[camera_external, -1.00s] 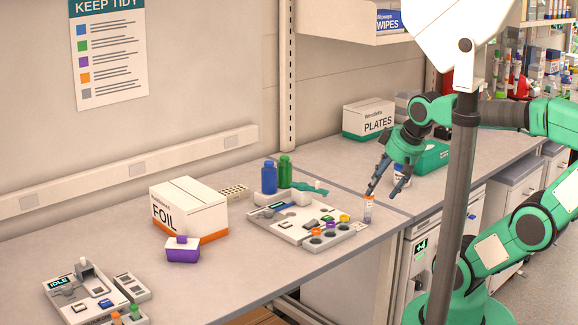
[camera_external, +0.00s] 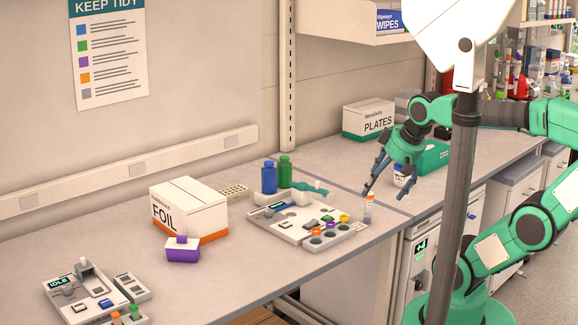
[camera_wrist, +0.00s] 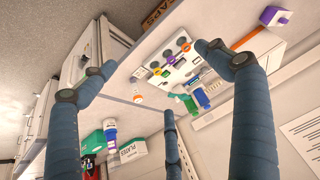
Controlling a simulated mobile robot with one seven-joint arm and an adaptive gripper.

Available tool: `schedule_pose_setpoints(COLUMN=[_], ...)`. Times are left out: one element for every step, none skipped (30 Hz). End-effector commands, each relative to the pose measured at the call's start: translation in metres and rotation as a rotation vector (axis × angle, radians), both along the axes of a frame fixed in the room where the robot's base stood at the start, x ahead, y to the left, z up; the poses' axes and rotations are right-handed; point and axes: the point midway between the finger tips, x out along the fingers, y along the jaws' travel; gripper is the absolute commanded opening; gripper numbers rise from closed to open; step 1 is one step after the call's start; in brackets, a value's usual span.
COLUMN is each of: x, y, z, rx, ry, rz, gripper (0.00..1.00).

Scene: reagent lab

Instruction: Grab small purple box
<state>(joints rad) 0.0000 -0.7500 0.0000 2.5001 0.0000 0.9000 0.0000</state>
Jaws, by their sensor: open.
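In the wrist view the purple box (camera_wrist: 276,16) shows at the top right, upside down and far from the fingers. My gripper (camera_external: 372,192) is open and empty, above the bench's right part near an orange-capped vial (camera_external: 368,212). The wrist view shows the fingers (camera_wrist: 168,75) spread wide with nothing between them. It is well to the right of the purple box, with a tray device between.
A white tray device (camera_external: 284,226) with coloured caps stands mid-bench. Blue (camera_external: 269,177) and green (camera_external: 285,172) bottles stand behind it. Bare bench lies right of the purple box.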

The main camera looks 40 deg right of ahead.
Motion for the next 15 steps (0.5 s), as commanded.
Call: schedule_pose_setpoints(x=[0.0, 0.0, 0.0, 0.0, 0.0, 0.0, 0.001, 0.001, 0.003, 0.005, 0.007, 0.011, 0.014, 0.018, 0.025], y=[0.0, 0.0, 0.0, 0.0, 0.0, 0.0, 0.0, 0.001, 0.001, 0.002, 0.003, 0.004, 0.006, 0.008, 0.01], z=[0.0, 0.0, 0.0, 0.0, 0.0, 0.0, 0.001, 0.001, 0.002, 0.003, 0.005, 0.007, 0.008, 0.01, 0.014], rx=[0.0, 0.0, 0.0, 0.0, 0.0, 0.0, 0.0, 0.0, 0.0, 0.0, 0.0, 0.0, 0.001, 0.0, 0.001], ry=[0.0, 0.0, 0.0, 0.0, 0.0, 0.0, 0.0, 0.0, 0.001, 0.001, 0.002, 0.004, 0.006, 0.008, 0.009], rz=[0.0, 0.0, 0.0, 0.0, 0.0, 0.0, 0.001, 0.002, 0.006, 0.009, 0.013, 0.021, 0.026, 0.033, 0.044], gripper=[0.89, 0.89, 0.89, 0.89, 0.89, 0.89, 0.89, 0.89, 0.89, 0.89, 0.89, 0.89, 0.89, 0.89, 0.89])
